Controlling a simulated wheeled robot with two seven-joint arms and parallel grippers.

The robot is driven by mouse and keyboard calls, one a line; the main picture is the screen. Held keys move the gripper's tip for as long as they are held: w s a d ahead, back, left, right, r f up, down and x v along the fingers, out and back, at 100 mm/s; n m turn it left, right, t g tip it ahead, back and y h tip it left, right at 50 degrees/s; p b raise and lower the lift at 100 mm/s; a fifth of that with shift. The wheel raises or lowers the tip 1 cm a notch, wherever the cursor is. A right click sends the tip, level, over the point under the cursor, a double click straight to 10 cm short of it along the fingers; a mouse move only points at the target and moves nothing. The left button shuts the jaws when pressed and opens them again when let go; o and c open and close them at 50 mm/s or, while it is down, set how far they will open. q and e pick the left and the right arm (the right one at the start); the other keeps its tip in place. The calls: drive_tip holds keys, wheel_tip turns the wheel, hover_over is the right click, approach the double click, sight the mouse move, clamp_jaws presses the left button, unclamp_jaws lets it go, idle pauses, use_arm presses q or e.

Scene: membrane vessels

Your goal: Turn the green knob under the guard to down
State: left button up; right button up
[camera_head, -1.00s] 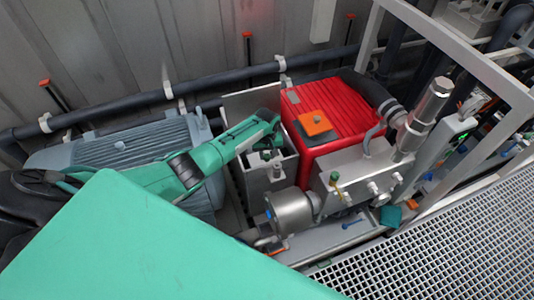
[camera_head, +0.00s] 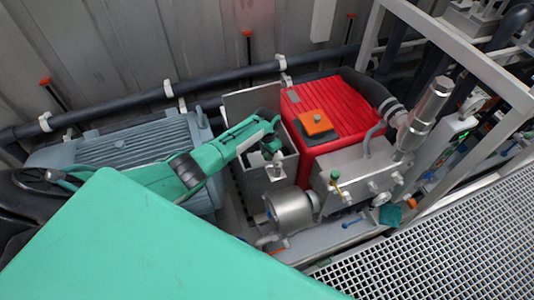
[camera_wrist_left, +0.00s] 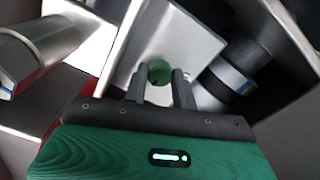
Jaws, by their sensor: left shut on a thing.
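The green knob (camera_wrist_left: 160,71) shows in the left wrist view against a pale metal plate, between the two dark fingertips. My left gripper (camera_wrist_left: 162,84) is shut on it. In the head view my left gripper (camera_head: 270,155) reaches down into an open-topped grey metal guard (camera_head: 250,103) beside the red housing. The knob is hidden there by the gripper and the guard walls. The knob's turned angle cannot be told. My right gripper is not in view.
The red housing (camera_head: 335,100) with an orange block (camera_head: 315,122) stands right of the guard. A silver cylinder (camera_head: 290,212) and a grey valve box (camera_head: 350,180) are close in front. A ribbed grey motor (camera_head: 130,150) lies left. Grating (camera_head: 450,240) fills the lower right.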

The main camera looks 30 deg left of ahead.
use_arm(q)
drive_tip(key=m, duration=0.3)
drive_tip(key=shift+m, duration=0.4)
idle(0.4)
drive_tip(key=o, duration=1)
drive_tip(key=shift+r, duration=0.15)
wheel_tip(320, 180, up, 14)
drive_tip(key=b, duration=0.2)
drive_tip(key=shift+f, duration=0.25)
